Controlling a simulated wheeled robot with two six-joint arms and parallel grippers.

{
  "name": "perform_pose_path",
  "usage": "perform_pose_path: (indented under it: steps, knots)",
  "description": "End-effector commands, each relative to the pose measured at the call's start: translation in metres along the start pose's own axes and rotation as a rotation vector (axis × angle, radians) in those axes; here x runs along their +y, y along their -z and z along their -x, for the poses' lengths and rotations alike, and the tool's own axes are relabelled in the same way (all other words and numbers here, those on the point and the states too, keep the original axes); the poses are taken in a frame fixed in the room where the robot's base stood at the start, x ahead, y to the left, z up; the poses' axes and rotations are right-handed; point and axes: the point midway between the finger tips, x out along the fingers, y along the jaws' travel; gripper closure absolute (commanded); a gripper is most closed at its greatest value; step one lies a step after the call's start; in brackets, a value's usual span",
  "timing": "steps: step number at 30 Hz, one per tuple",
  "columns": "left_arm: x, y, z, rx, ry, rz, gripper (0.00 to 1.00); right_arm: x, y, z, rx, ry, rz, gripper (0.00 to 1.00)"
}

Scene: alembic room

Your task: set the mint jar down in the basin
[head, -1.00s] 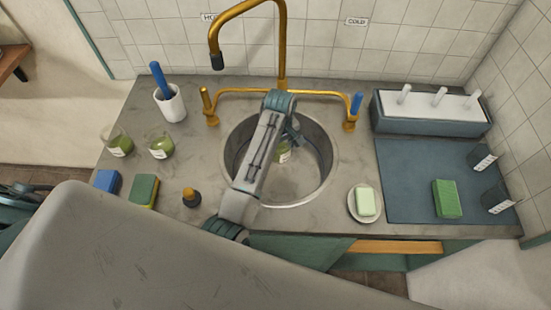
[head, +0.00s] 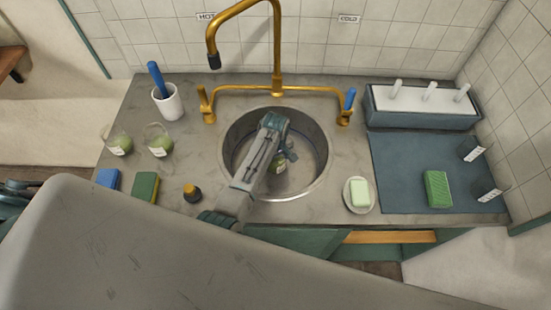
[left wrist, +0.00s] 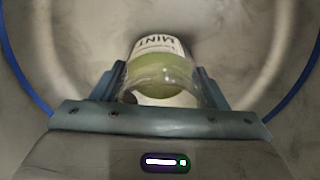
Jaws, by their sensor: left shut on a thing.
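My left gripper (head: 284,160) is down inside the round steel basin (head: 237,147), with my arm coming over its near rim. It is shut on the mint jar (head: 279,164), a clear jar with green contents and a pale label. In the left wrist view the mint jar (left wrist: 163,68) sits between the two fingers of my left gripper (left wrist: 162,88), and its label reads MINT. The basin floor and wall surround it there. I cannot tell whether the jar's base touches the basin floor. My right gripper is not in view.
A gold tap (head: 277,50) rises behind the basin. A soap dish (head: 347,204) is right, beside a dark mat (head: 395,195).

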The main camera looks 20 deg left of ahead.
Motion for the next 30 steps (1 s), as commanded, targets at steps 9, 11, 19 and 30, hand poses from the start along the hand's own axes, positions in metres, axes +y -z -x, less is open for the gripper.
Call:
perform_pose_path:
  steps: [9,11,19,30]
  knots:
    - [0.000,0.000,-0.002,0.000,0.000,0.000,0.11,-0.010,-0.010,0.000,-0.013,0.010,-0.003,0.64]
    - [0.000,0.000,-0.002,0.000,0.000,0.000,0.11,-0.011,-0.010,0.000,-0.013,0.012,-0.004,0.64]
    - [0.001,0.000,0.005,0.001,-0.002,0.000,0.11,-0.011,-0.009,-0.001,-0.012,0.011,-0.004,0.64]
    - [0.001,0.001,0.075,0.003,-0.004,0.000,0.11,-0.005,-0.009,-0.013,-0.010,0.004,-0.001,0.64]
